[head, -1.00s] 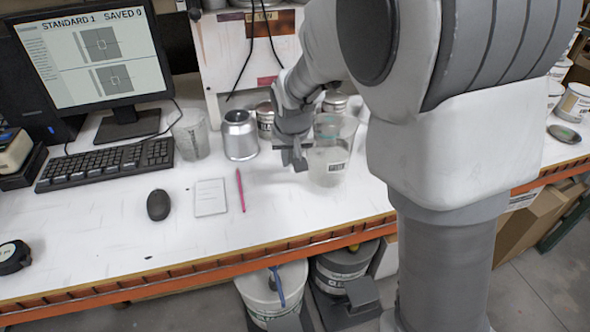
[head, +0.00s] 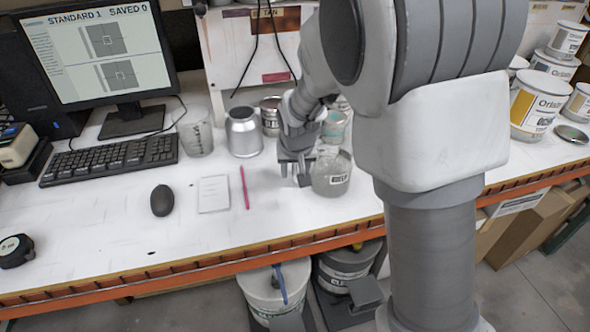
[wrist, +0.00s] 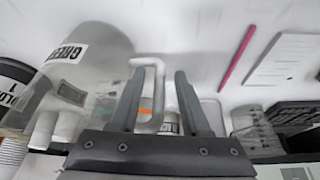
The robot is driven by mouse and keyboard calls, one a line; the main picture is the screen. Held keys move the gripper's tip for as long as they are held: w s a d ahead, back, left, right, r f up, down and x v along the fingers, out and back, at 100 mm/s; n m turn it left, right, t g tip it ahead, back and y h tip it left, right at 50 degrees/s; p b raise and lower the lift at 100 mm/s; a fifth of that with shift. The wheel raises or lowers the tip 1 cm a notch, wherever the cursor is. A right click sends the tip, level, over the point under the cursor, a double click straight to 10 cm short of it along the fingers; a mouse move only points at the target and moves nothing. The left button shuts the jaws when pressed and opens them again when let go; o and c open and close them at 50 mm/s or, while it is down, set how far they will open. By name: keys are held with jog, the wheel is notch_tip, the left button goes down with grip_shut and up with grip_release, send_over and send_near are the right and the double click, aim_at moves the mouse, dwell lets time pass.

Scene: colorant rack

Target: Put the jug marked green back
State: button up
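A clear jug with a label reading GREEN (wrist: 72,62) fills the upper left of the wrist view. In the head view this jug (head: 332,178) is on the white bench, just right of my gripper (head: 296,172). In the wrist view my gripper (wrist: 160,100) is open, its two fingers apart. A pale bent handle (wrist: 150,66) shows between the fingers, close to the left one; I cannot tell if they touch. My forearm hides part of the bench behind the jug.
A second clear vessel (head: 335,122) stands behind the jug. A silver can (head: 243,133) and a clear cup (head: 195,138) stand to the left. A pink pencil (head: 245,188), a notepad (head: 213,194) and a mouse (head: 162,200) lie in front. Paint cans (head: 538,102) stand at right.

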jog(key=shift+r, duration=0.1)
jog(key=shift+r, duration=0.25)
jog(key=p+v, duration=0.1)
jog(key=v, duration=1.1)
jog(key=s+d+r, duration=0.2)
jog(key=s+d, duration=0.1)
jog(key=s, duration=0.4)
jog(key=s+d+r, duration=0.1)
jog(key=s+d, duration=0.2)
jog(key=s, duration=0.4)
jog(key=s+d+r+t, duration=0.1)
jog(key=s+d+r, duration=0.1)
jog(key=s, duration=0.6)
jog(key=shift+d+r, duration=0.3)
jog(key=shift+d, duration=0.4)
jog(key=shift+d, duration=0.1)
